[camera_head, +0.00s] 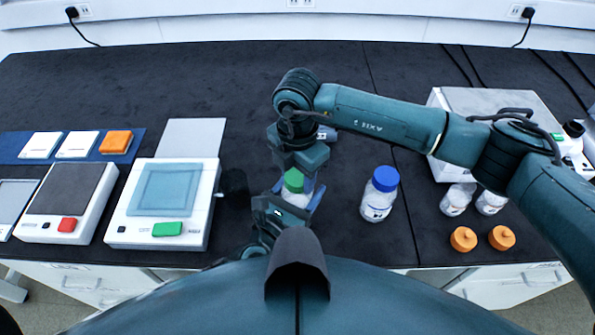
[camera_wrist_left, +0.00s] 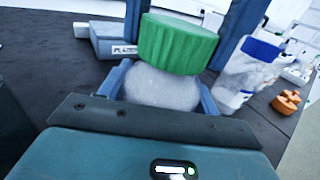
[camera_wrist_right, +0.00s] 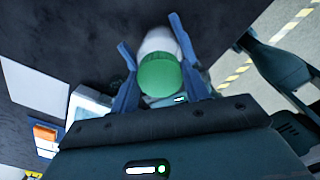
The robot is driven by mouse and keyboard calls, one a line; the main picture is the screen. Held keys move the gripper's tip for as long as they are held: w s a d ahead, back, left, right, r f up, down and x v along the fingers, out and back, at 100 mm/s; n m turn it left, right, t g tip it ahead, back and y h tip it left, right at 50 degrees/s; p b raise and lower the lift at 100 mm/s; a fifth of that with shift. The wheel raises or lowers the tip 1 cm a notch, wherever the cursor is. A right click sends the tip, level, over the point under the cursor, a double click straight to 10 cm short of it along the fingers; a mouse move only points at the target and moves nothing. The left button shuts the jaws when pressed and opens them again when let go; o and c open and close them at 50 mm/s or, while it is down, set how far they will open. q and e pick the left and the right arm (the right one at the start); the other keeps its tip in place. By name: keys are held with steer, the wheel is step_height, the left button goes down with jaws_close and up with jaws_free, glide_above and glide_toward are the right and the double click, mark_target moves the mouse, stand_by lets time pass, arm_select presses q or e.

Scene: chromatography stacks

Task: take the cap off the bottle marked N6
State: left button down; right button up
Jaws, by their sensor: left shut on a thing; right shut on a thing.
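A white bottle (camera_head: 298,199) with a ribbed green cap (camera_head: 294,181) stands in front of me; no mark on it is readable. My left gripper (camera_wrist_left: 162,92) is shut around the bottle's body, a finger on each side. My right gripper (camera_head: 297,187) comes from above and is shut on the green cap; its blue fingers flank the cap in the left wrist view. The cap (camera_wrist_right: 160,75) sits over the bottle's top, and I cannot tell whether there is a gap. A blue-capped bottle (camera_head: 378,196) stands to the right; its label is too small to read.
Two small bottles (camera_head: 456,199) (camera_head: 491,202) and two orange caps (camera_head: 463,239) (camera_head: 501,237) are at the right, before a grey device (camera_head: 490,105). At the left are a device with a green button (camera_head: 167,230), one with a red button (camera_head: 67,225), and a blue mat (camera_head: 10,148).

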steer(key=n, duration=1.3)
steer(key=shift+r+n, duration=0.1)
steer(key=shift+n, duration=0.3)
steer(key=n, duration=0.6)
steer(key=shift+n, duration=0.3)
steer(key=n, duration=0.4)
steer(key=shift+n, duration=0.3)
steer(key=n, duration=0.4)
steer(key=shift+n, duration=0.3)
steer(key=n, duration=1.9)
steer(key=shift+n, duration=0.3)
steer(key=n, duration=0.4)
steer(key=shift+n, duration=0.4)
steer(key=shift+r, duration=0.3)
steer(key=shift+r, duration=0.9)
